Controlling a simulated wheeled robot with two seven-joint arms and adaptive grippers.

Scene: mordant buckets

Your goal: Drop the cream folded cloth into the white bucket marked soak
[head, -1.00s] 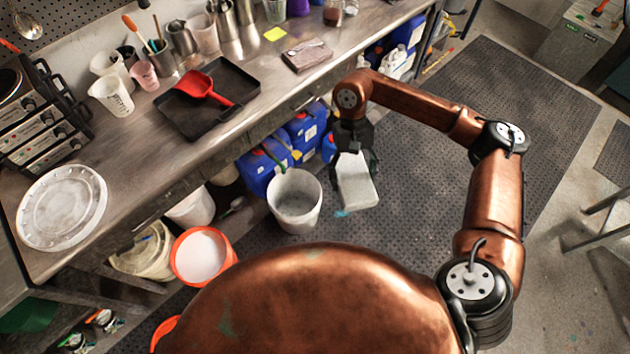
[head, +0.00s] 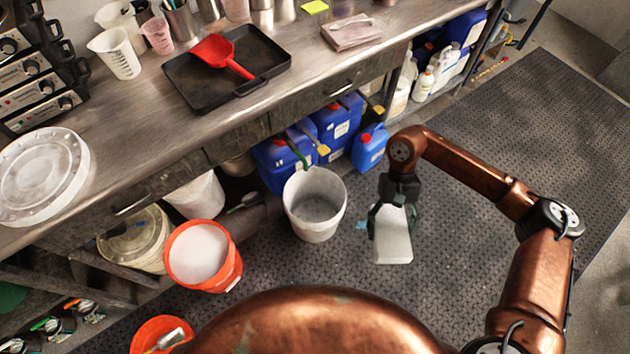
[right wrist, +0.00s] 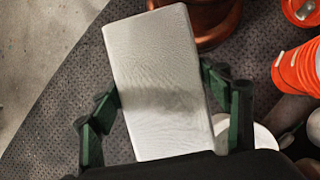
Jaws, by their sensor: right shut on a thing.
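The cream folded cloth (head: 393,240) hangs below my right gripper (head: 396,208), which is shut on it. It also fills the middle of the right wrist view (right wrist: 160,75), between the green fingers of that gripper (right wrist: 160,112). A white bucket (head: 315,220) stands on the dark floor mat, open and apparently empty, to the left of the cloth. The cloth is beside the bucket, not over its opening. No soak marking is readable on the bucket. My left gripper is not in view.
An orange bucket (head: 205,265) with white contents stands left of the white bucket. Another white bucket (head: 200,198) sits under the metal bench (head: 120,150). Blue jugs (head: 335,125) stand under the bench behind. The mat (head: 470,200) right of the cloth is clear.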

